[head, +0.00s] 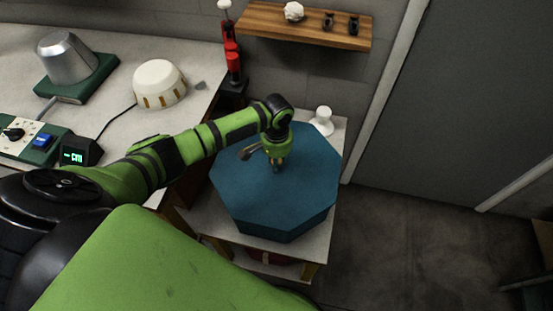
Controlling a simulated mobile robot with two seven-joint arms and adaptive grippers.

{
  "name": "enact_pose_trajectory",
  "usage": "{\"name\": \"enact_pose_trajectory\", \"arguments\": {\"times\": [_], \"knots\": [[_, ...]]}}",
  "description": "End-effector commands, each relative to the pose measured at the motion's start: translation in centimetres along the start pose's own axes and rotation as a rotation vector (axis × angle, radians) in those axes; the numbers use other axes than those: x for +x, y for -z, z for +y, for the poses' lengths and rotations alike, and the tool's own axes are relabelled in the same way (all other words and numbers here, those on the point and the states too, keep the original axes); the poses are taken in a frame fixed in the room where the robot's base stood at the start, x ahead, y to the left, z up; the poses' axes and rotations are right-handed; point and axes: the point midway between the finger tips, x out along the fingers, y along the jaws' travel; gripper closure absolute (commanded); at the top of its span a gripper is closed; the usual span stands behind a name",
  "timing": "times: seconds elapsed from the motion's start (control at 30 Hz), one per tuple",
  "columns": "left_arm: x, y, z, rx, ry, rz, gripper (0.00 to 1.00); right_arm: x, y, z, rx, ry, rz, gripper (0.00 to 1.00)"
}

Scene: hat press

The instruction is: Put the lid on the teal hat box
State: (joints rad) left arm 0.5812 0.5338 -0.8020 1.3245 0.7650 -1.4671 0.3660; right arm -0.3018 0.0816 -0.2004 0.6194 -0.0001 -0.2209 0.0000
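A teal octagonal hat box shape (240,195) stands on a small pale-topped table in the head view. Its top is a closed flat octagon, with short side walls showing at the front. I cannot make out a seam between lid and box, so how the lid sits is unclear. My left gripper (276,168) points down over the middle of the teal top, its fingertips at or just above the surface. Whether the fingers hold a part of the lid is too small to tell. My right gripper is not in view.
The small table (205,213) has a white knob-like object (323,120) at its back corner. A workbench (120,62) at left carries a metal hat form (66,57), a cream domed object (158,83) and controls. A wooden shelf (300,24) hangs behind.

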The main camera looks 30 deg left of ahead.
Motion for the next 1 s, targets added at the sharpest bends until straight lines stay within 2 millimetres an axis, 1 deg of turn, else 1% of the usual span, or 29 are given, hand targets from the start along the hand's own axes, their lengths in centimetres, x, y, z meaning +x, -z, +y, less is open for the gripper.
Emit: {"name": "enact_pose_trajectory", "arguments": {"times": [0.73, 0.77, 0.8, 1.0], "knots": [[0.58, 0.01, 0.03, 0.0, -0.001, 0.0, 1.0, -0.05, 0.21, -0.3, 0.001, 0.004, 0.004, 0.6], [0.58, 0.01, 0.03, 0.0, -0.001, 0.0, 0.57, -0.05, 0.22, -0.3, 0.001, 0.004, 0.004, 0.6], [0.57, 0.01, 0.03, 0.0, -0.001, 0.0, 0.41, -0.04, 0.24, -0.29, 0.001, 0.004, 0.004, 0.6], [0.58, 0.0, 0.02, 0.0, 0.0, 0.0, 0.41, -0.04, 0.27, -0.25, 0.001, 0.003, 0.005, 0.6]]}}
